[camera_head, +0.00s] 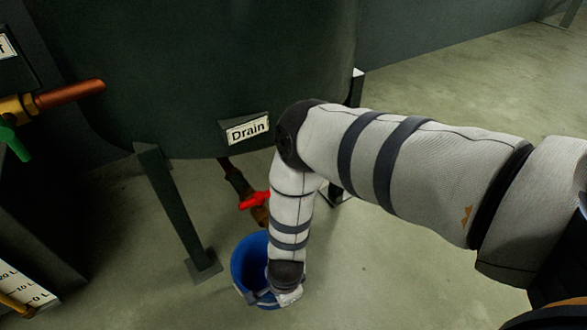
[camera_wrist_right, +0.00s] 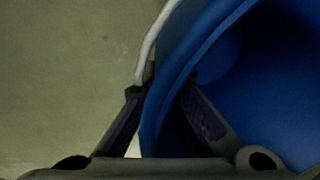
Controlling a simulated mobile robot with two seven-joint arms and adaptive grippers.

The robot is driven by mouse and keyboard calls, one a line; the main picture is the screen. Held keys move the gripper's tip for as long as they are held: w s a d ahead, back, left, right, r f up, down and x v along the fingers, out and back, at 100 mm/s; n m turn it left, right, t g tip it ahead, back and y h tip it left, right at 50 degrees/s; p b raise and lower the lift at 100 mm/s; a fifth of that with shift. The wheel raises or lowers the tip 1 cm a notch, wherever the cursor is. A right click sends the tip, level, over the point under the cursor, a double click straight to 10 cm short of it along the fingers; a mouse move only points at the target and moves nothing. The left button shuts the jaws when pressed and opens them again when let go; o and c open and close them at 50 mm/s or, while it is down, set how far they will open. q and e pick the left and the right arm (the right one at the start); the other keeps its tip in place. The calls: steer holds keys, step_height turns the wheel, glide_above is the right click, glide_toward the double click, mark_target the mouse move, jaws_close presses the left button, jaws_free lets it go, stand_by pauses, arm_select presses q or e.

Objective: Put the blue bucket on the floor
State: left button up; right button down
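The blue bucket (camera_head: 244,262) is low beneath the dark tank in the head view, its mouth facing up. I cannot tell whether its base touches the floor (camera_head: 390,265). My right arm reaches down to it, and my right gripper (camera_head: 280,298) is at its near right rim, partly hidden by the wrist. In the right wrist view, the bucket (camera_wrist_right: 285,90) fills the right side. The fingers of my right gripper (camera_wrist_right: 164,90) straddle its wall, one outside and one inside, and appear closed on it. A pale handle runs up beside the outer finger. My left gripper is out of view.
The tank (camera_head: 200,60) carries a "Drain" sign (camera_head: 247,129). A drain pipe with a red valve handle (camera_head: 254,199) hangs just above the bucket. A tank leg (camera_head: 175,215) stands to the left. Open floor lies to the right.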

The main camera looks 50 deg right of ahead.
steer(key=d, duration=0.2)
steer(key=shift+s+d, duration=0.35)
steer(key=shift+d, duration=0.05)
step_height(320, 180, down, 4)
steer(key=shift+s+d+b, duration=0.1)
steer(key=shift+b, duration=1.05)
steer(key=shift+r, duration=0.25)
steer(key=c, duration=2.2)
jaws_free()
steer(key=shift+f, duration=0.25)
steer(key=shift+c, duration=0.2)
steer(key=o, duration=0.4)
steer(key=shift+o, duration=0.2)
steer(key=shift+r, duration=0.1)
